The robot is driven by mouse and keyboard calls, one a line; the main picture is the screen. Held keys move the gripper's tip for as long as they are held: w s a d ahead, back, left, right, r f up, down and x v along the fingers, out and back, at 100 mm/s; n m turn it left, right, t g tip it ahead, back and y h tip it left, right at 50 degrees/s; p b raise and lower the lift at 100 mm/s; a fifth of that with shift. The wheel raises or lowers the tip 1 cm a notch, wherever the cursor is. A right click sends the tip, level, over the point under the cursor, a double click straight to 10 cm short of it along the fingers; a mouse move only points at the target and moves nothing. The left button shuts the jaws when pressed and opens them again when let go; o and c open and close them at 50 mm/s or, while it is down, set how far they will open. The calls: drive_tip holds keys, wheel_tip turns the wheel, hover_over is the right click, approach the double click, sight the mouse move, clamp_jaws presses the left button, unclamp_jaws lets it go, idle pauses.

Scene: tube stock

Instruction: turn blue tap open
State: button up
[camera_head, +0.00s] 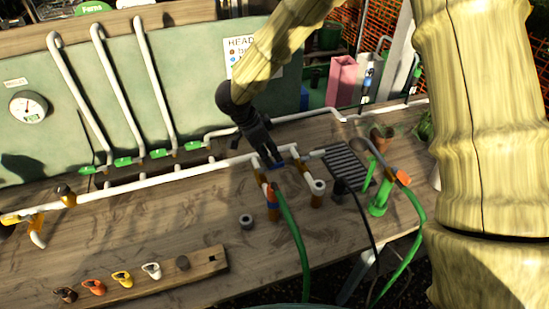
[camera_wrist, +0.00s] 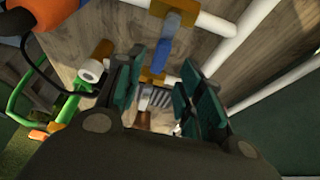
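The blue tap (camera_head: 279,167) is on the white pipework on the bench, mostly hidden behind my fingers in the head view. In the wrist view its blue lever (camera_wrist: 163,55) runs from a metal stem on a brass-coloured fitting (camera_wrist: 175,12) down towards the gap between my fingers. My gripper (camera_head: 268,160) reaches down to the tap from above. In the wrist view my gripper (camera_wrist: 162,75) has its two green-padded fingers apart, with the lever's lower end near the gap. I cannot tell whether a finger touches the lever.
A green hose (camera_head: 290,235) runs off the bench near the tap. A black ribbed grate (camera_head: 346,166) and a green stand (camera_head: 379,198) are to the right. White pipes (camera_head: 130,185) cross the bench to the left. A rack of coloured handles (camera_head: 150,285) lies at the front left.

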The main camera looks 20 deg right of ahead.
sight(275, 163)
drive_tip(key=shift+p+x, duration=0.4)
drive_tip(key=shift+x, duration=1.7)
drive_tip(key=shift+s, duration=0.1)
clamp_jaws()
